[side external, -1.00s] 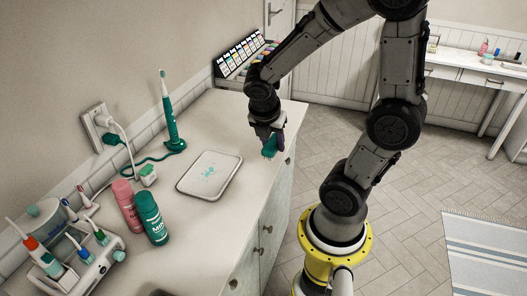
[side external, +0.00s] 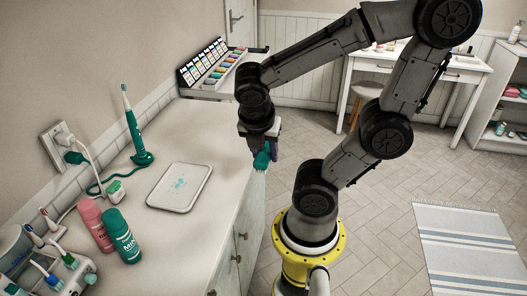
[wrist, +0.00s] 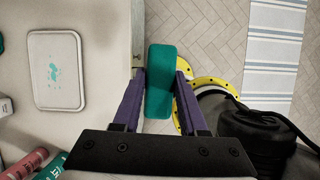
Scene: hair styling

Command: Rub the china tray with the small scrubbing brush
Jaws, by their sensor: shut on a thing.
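The china tray (side external: 180,187) is white with rounded corners and a teal splash in its middle, and lies flat on the counter. It also shows at the left of the wrist view (wrist: 56,98). My gripper (side external: 259,150) is shut on the small teal scrubbing brush (wrist: 159,80), which sits between its two purple fingers. In the side view the brush (side external: 262,160) hangs below the fingers with its bristles downward, by the counter's front edge. The brush is to the right of the tray and apart from it. In the wrist view it lies just past the edge, over the floor side.
A rack of coloured items (side external: 215,72) is at the back. The counter between tray and edge is clear.

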